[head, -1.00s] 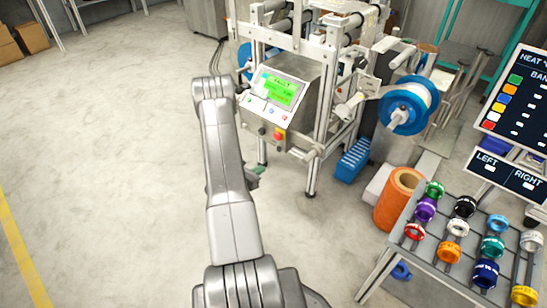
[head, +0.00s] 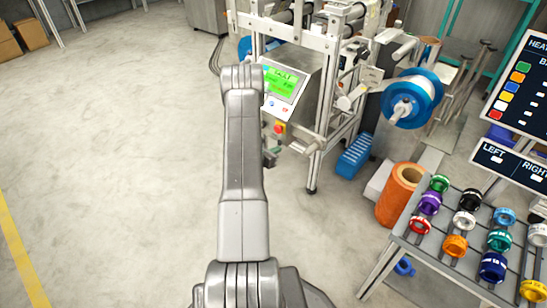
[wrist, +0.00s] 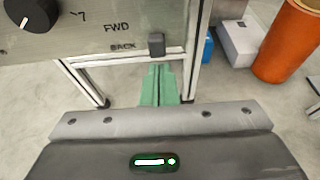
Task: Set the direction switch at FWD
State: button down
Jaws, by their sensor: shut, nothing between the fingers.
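The direction switch (wrist: 156,44) is a small dark block on the metal panel (wrist: 75,25) in the wrist view. It sits to the right of the BACK label, lower than the FWD label above. My gripper (wrist: 159,72) has green fingers that are shut and empty. They are just below the switch in the picture; I cannot tell whether they touch it. In the head view the gripper (head: 271,157) shows small beside my arm, below the machine's control box. My arm hides part of that box, and the switch cannot be made out there.
A black knob (wrist: 32,12) is on the panel's left. The box has a green screen (head: 283,83) and a red button (head: 279,128). Machine frame legs (head: 315,165) stand close on the right. A blue crate (head: 355,154) and orange roll (head: 400,193) are further right. Floor at left is clear.

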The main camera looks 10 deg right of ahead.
jog(key=shift+r, duration=0.3)
jog(key=shift+r, duration=0.1)
jog(key=shift+r, duration=1)
